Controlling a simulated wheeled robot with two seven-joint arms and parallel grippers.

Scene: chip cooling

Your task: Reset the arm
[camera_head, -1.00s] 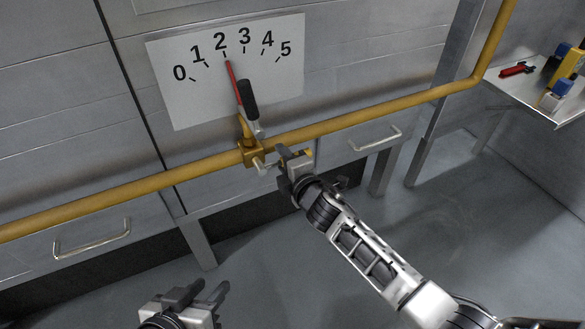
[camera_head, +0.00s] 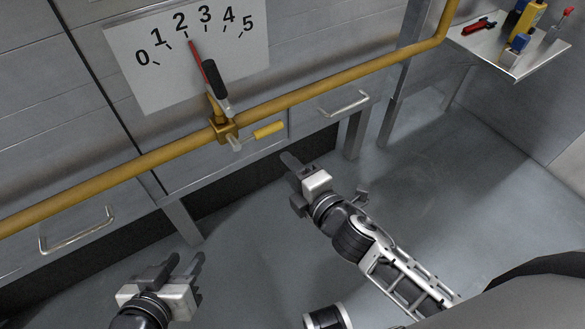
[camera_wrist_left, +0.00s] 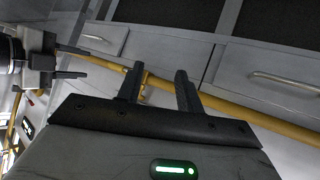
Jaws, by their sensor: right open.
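My right gripper (camera_head: 287,182) is open and empty, below and right of the valve (camera_head: 224,127) and apart from it. My right arm comes in from the lower right. My left gripper (camera_head: 184,263) is low at the left, clear of the wall; in the left wrist view (camera_wrist_left: 157,82) its two fingers are apart with nothing held. The valve sits on the yellow pipe (camera_head: 330,90). Its red pointer (camera_head: 196,58) with a black grip (camera_head: 215,79) points at about 2 on the white dial plate (camera_head: 130,85). A small yellow handle (camera_head: 269,130) sticks out right of the valve.
Metal drawers with bar handles (camera_head: 75,231) (camera_head: 343,103) lie under the pipe. A metal shelf (camera_head: 480,48) at the upper right holds a red tool (camera_head: 479,26) and blue and yellow items. The grey floor between my arms is clear.

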